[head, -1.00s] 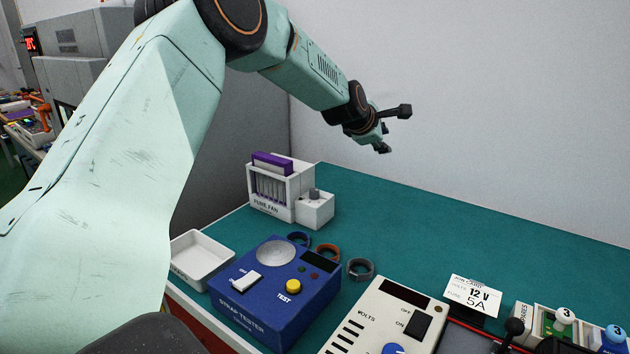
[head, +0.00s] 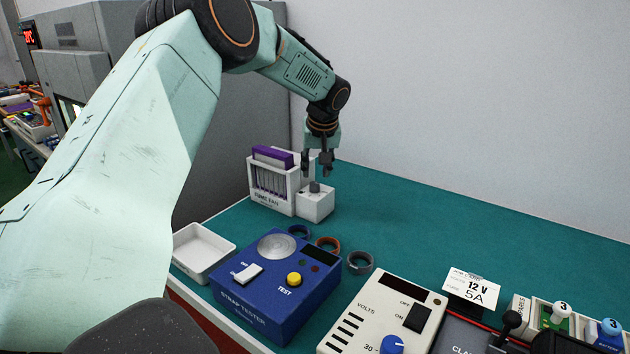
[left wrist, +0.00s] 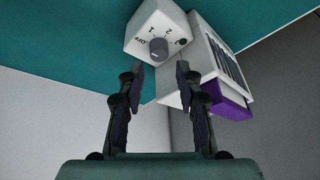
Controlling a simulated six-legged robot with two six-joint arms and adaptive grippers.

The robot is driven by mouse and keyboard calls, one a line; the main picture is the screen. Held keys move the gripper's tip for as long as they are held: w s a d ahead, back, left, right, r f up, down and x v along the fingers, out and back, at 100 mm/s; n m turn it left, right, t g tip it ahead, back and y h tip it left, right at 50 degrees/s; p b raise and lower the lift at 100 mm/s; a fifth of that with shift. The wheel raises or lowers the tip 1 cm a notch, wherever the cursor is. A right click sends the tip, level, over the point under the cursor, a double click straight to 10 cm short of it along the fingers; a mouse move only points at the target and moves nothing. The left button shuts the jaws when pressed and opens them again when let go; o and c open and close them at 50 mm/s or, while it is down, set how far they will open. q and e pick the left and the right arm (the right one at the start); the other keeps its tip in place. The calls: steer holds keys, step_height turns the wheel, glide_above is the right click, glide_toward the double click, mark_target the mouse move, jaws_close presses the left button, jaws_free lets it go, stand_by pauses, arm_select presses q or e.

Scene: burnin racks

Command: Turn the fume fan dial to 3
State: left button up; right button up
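The fume fan (head: 265,196) is a white unit with a purple filter (head: 273,155) at the back left of the bench. Its white control box (head: 317,206) carries a grey dial (head: 314,187). In the left wrist view the dial (left wrist: 158,48) shows with OFF, 1 and 2 marked around it; the mark after 2 is unclear, and I cannot tell the setting. My left gripper (head: 317,165) points down just above the dial. Its fingers (left wrist: 160,72) are apart with nothing between them. My right gripper is out of view.
A blue strap tester (head: 262,317), a white tray (head: 202,251) and several wrist straps (head: 328,244) are in front of the fan. A cream power supply (head: 372,329) and a job card (head: 471,288) are to the right. The bench right of the fan is clear.

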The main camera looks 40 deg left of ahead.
mark_target(315, 183)
arm_select(q)
steer(key=x, duration=0.5)
jaws_close()
stand_by(0.3)
